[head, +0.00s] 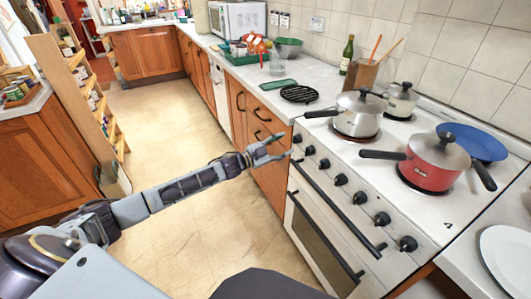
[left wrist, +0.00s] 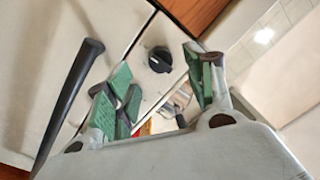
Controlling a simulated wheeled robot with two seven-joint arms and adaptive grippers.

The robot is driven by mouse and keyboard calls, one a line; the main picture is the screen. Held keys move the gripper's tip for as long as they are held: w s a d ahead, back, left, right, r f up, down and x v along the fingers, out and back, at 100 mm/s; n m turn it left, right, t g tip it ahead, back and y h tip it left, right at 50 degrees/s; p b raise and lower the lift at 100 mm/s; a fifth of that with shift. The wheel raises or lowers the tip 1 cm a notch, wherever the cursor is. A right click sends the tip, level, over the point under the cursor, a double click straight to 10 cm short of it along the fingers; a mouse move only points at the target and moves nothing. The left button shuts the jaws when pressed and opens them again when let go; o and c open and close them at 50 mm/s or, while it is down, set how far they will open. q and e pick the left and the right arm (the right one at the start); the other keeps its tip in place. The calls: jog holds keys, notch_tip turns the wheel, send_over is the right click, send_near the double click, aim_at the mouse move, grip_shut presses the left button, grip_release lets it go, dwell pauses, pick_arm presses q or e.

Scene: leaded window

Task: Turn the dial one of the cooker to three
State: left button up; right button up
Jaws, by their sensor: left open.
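The white cooker (head: 330,220) stands at the right in the head view, with a row of several black dials along its sloping front panel. The dial at the far left end of the row (head: 297,138) is closest to my left gripper (head: 274,149). My left gripper is open and empty, just left of the cooker's front corner. In the left wrist view one black dial (left wrist: 159,59) shows beyond and between the green-padded fingers of the gripper (left wrist: 163,88), apart from them. I cannot read any marks around the dials. My right gripper is not in view.
A steel pot (head: 358,117), a smaller pot (head: 401,102) and a red pan (head: 434,168) stand on the hob, handles sticking out. A black oven handle (left wrist: 68,100) runs beside the gripper. Wooden drawers (head: 262,125) adjoin the cooker. The floor (head: 175,140) is clear.

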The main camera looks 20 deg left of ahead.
pick_arm(q)
jog(key=v, duration=0.7)
jog(key=shift+s, duration=0.15)
dwell(0.4)
jog(key=shift+a, duration=0.1)
dwell(0.6)
